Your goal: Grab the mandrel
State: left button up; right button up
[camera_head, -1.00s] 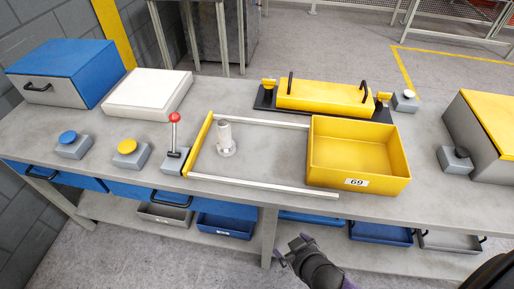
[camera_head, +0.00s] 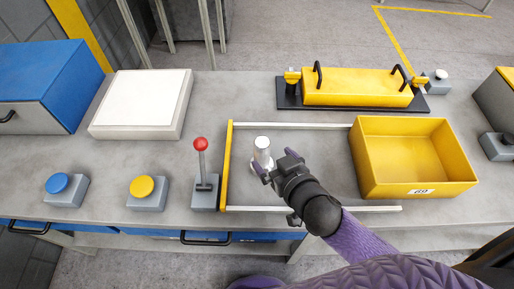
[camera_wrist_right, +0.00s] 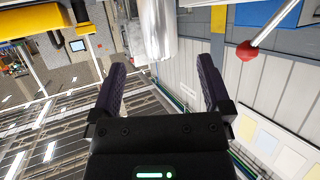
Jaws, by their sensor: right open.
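The mandrel (camera_head: 262,146) is a silver upright cylinder on the grey table, inside the frame of pale rails and a yellow bar. Its lower part and round base are partly hidden behind my right gripper. My right gripper (camera_head: 276,164) is open and reaches over the front rail, close in front of the mandrel. In the right wrist view, the mandrel (camera_wrist_right: 154,32) shows as a shiny column just beyond and between the open fingers (camera_wrist_right: 162,68). Nothing is between the fingertips. My left gripper is not in view.
A yellow bin (camera_head: 420,187) marked 69 stands right of the mandrel. A red-knobbed lever (camera_head: 201,162) stands left, just outside the yellow bar (camera_head: 226,165). Blue (camera_head: 57,183) and yellow (camera_head: 142,187) buttons sit further left. A yellow handled block (camera_head: 357,87) lies behind.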

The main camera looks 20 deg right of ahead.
aim_at(266, 152)
jog(key=shift+w+f, duration=0.3)
jog(key=shift+w, duration=0.25)
jog(key=b+x, duration=0.2)
jog(key=x, duration=0.3)
jog(key=shift+a+f, duration=0.1)
grip_shut()
